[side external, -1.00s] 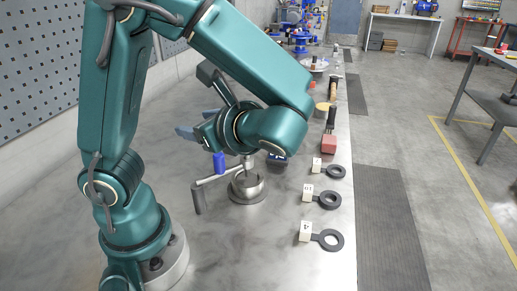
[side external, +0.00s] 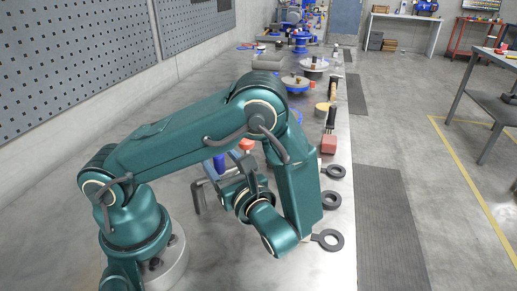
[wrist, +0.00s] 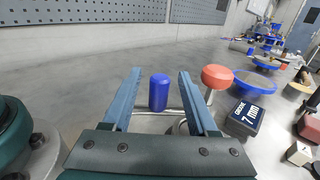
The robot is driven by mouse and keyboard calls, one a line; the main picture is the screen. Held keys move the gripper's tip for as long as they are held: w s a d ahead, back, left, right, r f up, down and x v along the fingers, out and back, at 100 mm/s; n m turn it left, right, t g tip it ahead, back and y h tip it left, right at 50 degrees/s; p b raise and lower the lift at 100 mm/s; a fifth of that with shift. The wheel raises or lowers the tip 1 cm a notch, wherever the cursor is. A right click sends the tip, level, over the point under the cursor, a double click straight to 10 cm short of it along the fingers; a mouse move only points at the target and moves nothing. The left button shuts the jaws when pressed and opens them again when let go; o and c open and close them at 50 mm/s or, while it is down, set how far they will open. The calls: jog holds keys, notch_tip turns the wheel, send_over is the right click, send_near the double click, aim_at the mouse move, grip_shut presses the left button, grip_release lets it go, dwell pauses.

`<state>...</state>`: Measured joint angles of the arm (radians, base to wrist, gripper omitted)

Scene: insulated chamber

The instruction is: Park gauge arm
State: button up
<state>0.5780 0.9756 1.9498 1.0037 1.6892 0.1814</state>
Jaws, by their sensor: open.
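The gauge arm is a thin metal bar with an upright blue grip (wrist: 158,92). The grip also shows in the side view (side external: 219,164), with a grey post (side external: 198,198) below left of it. A red-orange knob on a metal stem (wrist: 216,77) stands to the right in the wrist view. My gripper (wrist: 160,73) is open, and its two blue fingers frame the blue grip left and right without visible contact. In the side view my gripper (side external: 215,172) is low beside the grip, and my arm hides the round metal base.
Open bench lies beyond the grip.

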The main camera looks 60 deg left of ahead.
jog(key=a, duration=0.3)
jog(key=shift+a, duration=0.25)
grip_shut()
dwell(1.3)
